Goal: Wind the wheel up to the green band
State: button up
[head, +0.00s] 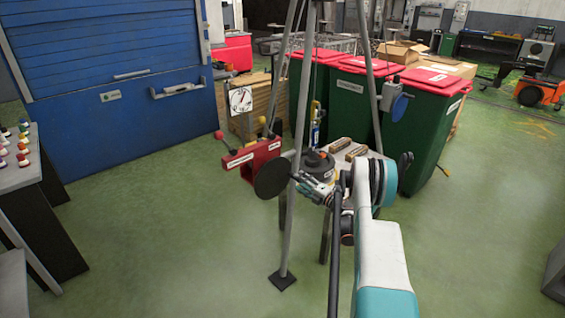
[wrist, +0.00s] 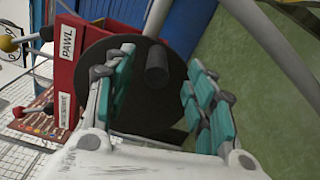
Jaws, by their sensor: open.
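The wheel (head: 272,178) is a dark disc on the front of a red housing (head: 248,160). In the wrist view the wheel (wrist: 146,108) fills the middle, with a dark cylindrical knob (wrist: 157,62) standing out from its face. My gripper (wrist: 163,88) is open, its teal-padded fingers on either side of the wheel's middle, with the knob between or just beyond their tips; I cannot tell if they touch. In the head view my gripper (head: 301,184) is at the wheel's right edge. A white dial plate (head: 240,100) stands behind the housing; I cannot make out a green band.
A label reading PAWL (wrist: 68,42) is on the housing, near a yellow-knobbed lever (wrist: 9,43). A red-knobbed lever (head: 219,135) is at its left. Grey tripod legs (head: 290,225) stand close to my gripper.

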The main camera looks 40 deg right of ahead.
jog(key=s, duration=0.5)
jog(key=shift+d, duration=0.15)
dwell(0.5)
notch_tip(320, 180, up, 5)
jog(key=n+g+p, duration=0.5)
jog(key=n+g, duration=0.1)
jog(key=n, duration=2.2)
jog(key=shift+h, duration=0.3)
jog(key=b+x, duration=0.2)
jog(key=x, duration=0.5)
jog(key=shift+f, duration=0.2)
jog(key=shift+b+x, duration=0.65)
jog(key=shift+x, duration=0.35)
